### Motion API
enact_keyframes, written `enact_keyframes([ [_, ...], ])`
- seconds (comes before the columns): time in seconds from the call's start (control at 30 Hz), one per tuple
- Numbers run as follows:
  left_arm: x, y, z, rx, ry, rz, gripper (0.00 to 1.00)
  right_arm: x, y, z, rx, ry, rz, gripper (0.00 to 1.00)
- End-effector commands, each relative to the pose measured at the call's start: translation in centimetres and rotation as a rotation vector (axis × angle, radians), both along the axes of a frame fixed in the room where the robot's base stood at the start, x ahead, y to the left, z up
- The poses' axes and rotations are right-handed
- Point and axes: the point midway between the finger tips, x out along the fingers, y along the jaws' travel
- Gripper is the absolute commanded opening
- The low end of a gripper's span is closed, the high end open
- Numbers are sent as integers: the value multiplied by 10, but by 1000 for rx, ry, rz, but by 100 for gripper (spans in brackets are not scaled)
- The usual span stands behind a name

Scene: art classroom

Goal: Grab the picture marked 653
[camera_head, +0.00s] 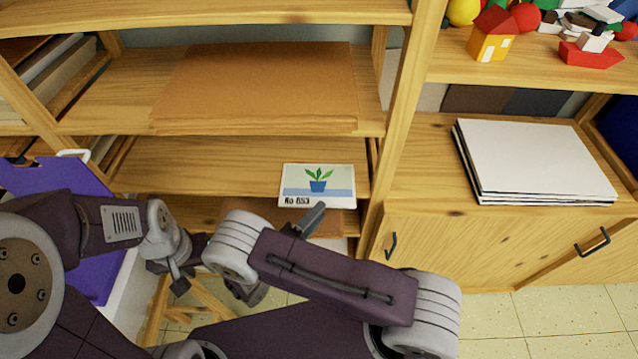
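A small white picture card (317,186) with a plant in a blue pot lies on a middle shelf of the wooden rack, at its front right. Its printed label looks like "No 653", but the first digit is too small to be certain. My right gripper (311,218) is just below the card's front edge, partly hidden behind my own arm. A dark finger points up towards the card; I cannot tell if it touches. My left gripper (179,282) hangs lower left, well away from the card, and its opening is unclear.
Brown boards (255,85) fill the shelf above. A wooden upright (398,125) stands right of the card. White sheets (535,160) lie on the right cabinet top, with toys (494,42) above. A purple panel (60,185) stands at the left. The shelf left of the card is clear.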

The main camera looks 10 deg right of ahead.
Motion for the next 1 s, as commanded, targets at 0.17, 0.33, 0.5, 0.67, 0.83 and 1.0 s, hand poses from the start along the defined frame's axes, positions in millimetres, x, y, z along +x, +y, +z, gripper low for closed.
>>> enact_keyframes([
  [0.17, 0, 0, 7, 0, 0, 0, 36, 20, -27, 0, 0, 2, -6, 35],
  [0.33, 0, 0, 7, 0, 0, 0, 36, 27, -36, -1, 0, 1, -2, 35],
  [0.5, 0, 0, 7, 0, 0, 0, 36, 27, -35, -1, 0, 1, -2, 29],
  [0.67, 0, 0, 7, 0, 0, 0, 36, 26, -35, -1, 1, 1, -2, 0],
  [0.83, 0, 0, 7, 0, 0, 0, 36, 26, -35, -1, 1, 1, -2, 0],
  [1.0, 0, 0, 8, 0, 0, 0, 36, 27, -35, 4, 2, 0, -2, 0],
])
